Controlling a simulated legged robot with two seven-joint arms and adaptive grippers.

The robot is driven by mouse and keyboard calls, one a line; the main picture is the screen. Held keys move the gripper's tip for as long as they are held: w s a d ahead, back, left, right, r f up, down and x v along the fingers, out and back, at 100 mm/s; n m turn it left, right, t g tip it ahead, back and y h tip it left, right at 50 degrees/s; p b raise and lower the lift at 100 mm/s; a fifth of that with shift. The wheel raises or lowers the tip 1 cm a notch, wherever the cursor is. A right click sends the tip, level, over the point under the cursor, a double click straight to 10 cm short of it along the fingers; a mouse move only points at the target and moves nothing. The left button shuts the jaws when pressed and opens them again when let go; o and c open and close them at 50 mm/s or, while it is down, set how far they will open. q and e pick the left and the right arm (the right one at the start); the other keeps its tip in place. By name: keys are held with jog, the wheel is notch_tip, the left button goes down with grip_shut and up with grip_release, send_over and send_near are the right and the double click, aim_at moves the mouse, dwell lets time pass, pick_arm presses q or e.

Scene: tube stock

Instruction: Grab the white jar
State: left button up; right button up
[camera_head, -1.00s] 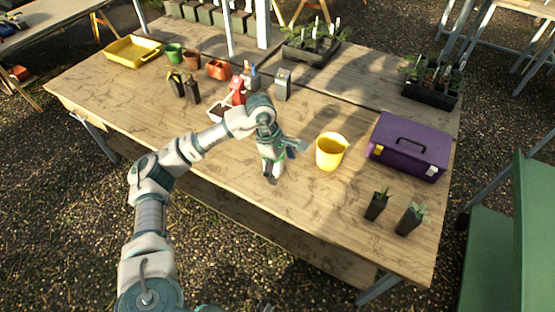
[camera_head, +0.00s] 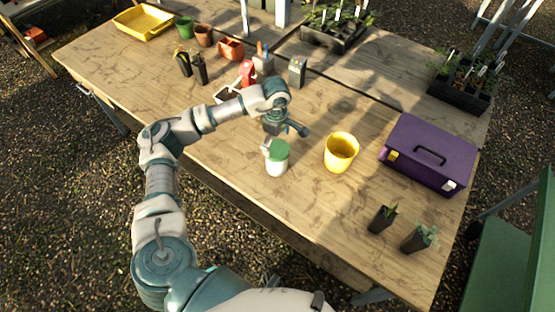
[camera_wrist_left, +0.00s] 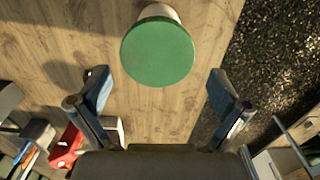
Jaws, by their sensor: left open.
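The white jar (camera_head: 276,168) with a green lid stands upright on the wooden table, left of the yellow bucket. In the left wrist view its round green lid (camera_wrist_left: 158,52) lies ahead of the fingers, with a bit of white wall (camera_wrist_left: 160,11) beyond it. My left gripper (camera_head: 281,138) is just behind the jar in the head view, pointing down. In the wrist view my left gripper (camera_wrist_left: 160,90) has its two fingers wide apart with nothing between them. Whether a finger touches the jar in the head view is hard to tell. My right gripper is not in view.
A yellow bucket (camera_head: 341,151) stands right of the jar, and a purple toolbox (camera_head: 428,153) farther right. Small potted plants (camera_head: 382,218) are at the front right. A red object (camera_head: 247,73) and a grey container (camera_head: 297,71) stand behind my arm. The table front is clear.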

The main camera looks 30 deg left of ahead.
aim_at(276, 148)
pick_arm(q)
jog(key=f, duration=0.3)
jog(key=shift+w+a, duration=0.15)
jog(key=shift+a, duration=0.2)
jog(key=shift+f, duration=0.2)
jog(key=shift+d+f, duration=0.15)
jog(key=shift+f, duration=0.15)
jog(key=f, duration=0.1)
jog(key=d+f, duration=0.1)
jog(key=f, duration=0.1)
jog(key=shift+f, duration=0.3)
jog(key=shift+a+f, duration=0.15)
jog(key=shift+f, duration=0.2)
jog(key=shift+a, duration=0.25)
jog(key=shift+c, duration=0.3)
jog(key=shift+a+f, duration=0.1)
jog(key=shift+a, duration=0.05)
jog(key=c, duration=0.9)
jog(key=shift+d, duration=0.25)
jog(key=shift+c, duration=0.3)
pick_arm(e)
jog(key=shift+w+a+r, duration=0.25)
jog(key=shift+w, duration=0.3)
